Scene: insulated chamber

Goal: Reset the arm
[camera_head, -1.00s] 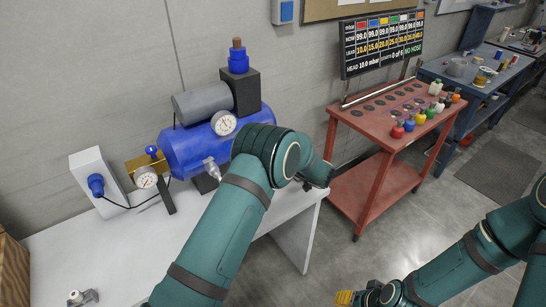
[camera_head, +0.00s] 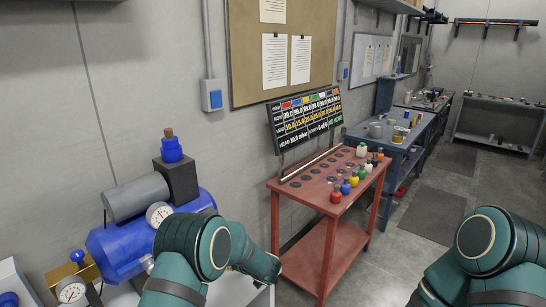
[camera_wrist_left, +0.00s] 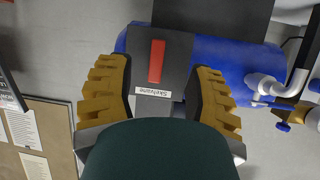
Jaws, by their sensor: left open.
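My left arm (camera_head: 200,245) crosses the lower middle of the head view, bent in front of the blue tank (camera_head: 120,240). Its gripper cannot be made out there. In the left wrist view my left gripper (camera_wrist_left: 163,85) is open, with a yellow ribbed finger on each side. Between and beyond the fingers show a dark panel with a red stripe and a label (camera_wrist_left: 157,65) and the blue tank. No object is clearly held. My right arm (camera_head: 490,245) is bent at the lower right of the head view; its gripper is outside the picture.
A red cart (camera_head: 325,190) with several coloured bottles stands beyond my left arm, under a dark display board (camera_head: 305,118). A blue workbench (camera_head: 395,135) stands behind it. Grey floor (camera_head: 385,265) lies open between cart and right arm.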

